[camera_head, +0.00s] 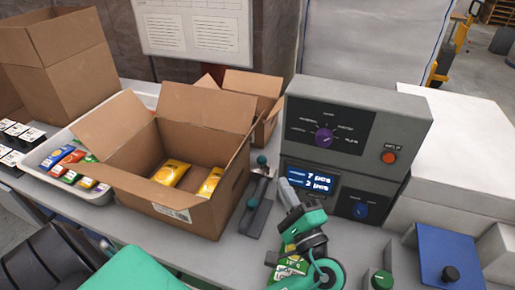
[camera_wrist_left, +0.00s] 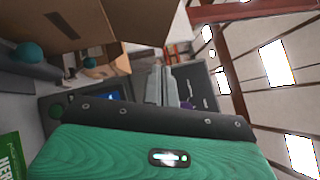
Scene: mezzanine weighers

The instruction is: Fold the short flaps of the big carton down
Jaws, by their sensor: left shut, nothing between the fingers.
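The big carton (camera_head: 150,195) stands open on the table, with yellow packets (camera_head: 171,173) inside. Its left flap (camera_head: 108,125) and its far flap (camera_head: 208,107) stand up and lean outward. I cannot clearly tell how its right and near flaps lie. Part of the carton (camera_wrist_left: 55,22) shows at the upper left of the left wrist view. My left gripper (camera_head: 285,188) is shut and empty, to the right of the carton and apart from it, in front of the weigher's display. Its grey fingers (camera_wrist_left: 160,85) show close together in the left wrist view. My right gripper is not in view.
The weigher (camera_head: 350,130) stands right of the carton. A dark device with teal knobs (camera_head: 257,205) lies between carton and gripper. A white tray (camera_head: 95,195) of colourful packs sits left. A smaller open carton (camera_head: 262,84) stands behind, a tall carton (camera_head: 75,80) far left.

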